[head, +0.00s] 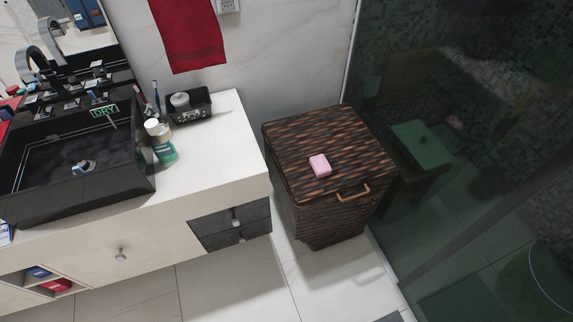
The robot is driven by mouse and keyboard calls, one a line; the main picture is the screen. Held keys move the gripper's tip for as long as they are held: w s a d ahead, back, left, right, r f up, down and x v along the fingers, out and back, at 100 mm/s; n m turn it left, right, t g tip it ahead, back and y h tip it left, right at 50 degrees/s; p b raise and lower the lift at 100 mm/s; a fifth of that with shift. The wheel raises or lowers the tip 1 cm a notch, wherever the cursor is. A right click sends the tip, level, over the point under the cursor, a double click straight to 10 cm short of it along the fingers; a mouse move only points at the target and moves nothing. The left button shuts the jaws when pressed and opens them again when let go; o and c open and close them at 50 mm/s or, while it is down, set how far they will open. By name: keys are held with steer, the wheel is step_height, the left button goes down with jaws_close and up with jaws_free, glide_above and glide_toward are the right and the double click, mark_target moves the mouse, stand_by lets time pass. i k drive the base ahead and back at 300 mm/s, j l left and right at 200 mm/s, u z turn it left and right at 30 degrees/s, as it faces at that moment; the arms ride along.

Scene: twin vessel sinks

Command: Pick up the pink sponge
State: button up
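The pink sponge (320,165) is a small pale pink block. It lies flat on the lid of a dark brown woven hamper (290,130), a little in from the lid's front edge and up and left of the hamper's tan handle. Nothing covers it in the head view. My gripper does not show in this view.
Left of the hamper is a white vanity counter (215,150) with a black vessel sink (75,195), a green-white bottle (162,150) and a black tray (190,115). A glass shower panel (450,190) stands to the right. The tiled floor (325,285) in front is clear.

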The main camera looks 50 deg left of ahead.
mark_target(321, 167)
steer(key=u, duration=1.7)
steer(key=i+j+z, duration=0.15)
steer(key=i+z, duration=0.25)
steer(key=i, duration=0.8)
